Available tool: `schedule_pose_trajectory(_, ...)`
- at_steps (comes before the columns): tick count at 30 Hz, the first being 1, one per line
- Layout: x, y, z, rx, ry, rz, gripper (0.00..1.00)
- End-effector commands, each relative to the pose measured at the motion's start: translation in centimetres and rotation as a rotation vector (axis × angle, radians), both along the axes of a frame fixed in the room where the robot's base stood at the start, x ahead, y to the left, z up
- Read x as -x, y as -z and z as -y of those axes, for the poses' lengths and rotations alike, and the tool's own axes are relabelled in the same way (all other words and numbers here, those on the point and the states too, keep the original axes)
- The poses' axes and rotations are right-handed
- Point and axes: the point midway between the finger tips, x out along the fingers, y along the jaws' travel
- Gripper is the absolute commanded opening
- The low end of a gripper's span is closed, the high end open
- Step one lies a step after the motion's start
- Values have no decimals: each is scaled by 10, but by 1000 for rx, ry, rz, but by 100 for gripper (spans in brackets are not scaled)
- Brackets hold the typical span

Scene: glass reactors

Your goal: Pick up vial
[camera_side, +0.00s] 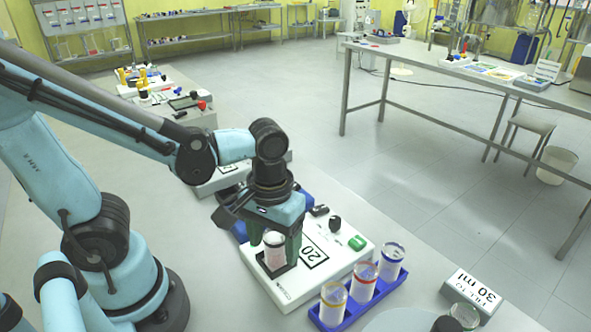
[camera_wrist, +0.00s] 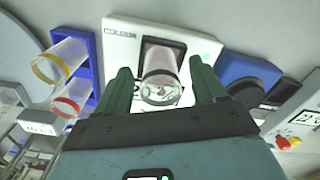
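A clear vial (camera_side: 274,252) with pale pinkish contents stands upright in the dark square holder of a white device (camera_side: 337,258). In the wrist view the vial (camera_wrist: 160,80) sits between the two green fingers of my gripper (camera_wrist: 160,68), with a visible gap on each side. In the side view my gripper (camera_side: 275,240) points down over the holder, with its fingers around the vial's upper part. My gripper is open. Part of the vial is hidden by the fingers and the holder.
A blue rack (camera_side: 345,322) with three vials, banded yellow, red and blue, stands just right of the device. A "FILL TO 30 ml" block (camera_side: 474,292) lies further right. A blue device (camera_wrist: 248,72) stands close on the holder's other side. Black knobs and a green button rise from the white device.

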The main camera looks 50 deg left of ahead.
Motion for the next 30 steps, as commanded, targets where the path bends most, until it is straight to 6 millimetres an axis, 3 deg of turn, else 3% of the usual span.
schedule_pose_trajectory(1, 0, 0, 0, 0, 0, 0, 62)
schedule_pose_trajectory(10, 0, 0, 0, 0, 0, 0, 17)
schedule_pose_trajectory(22, 0, -4, 0, 0, 0, 0, 16)
schedule_pose_trajectory(30, 0, -22, 0, 0, 0, 0, 16)
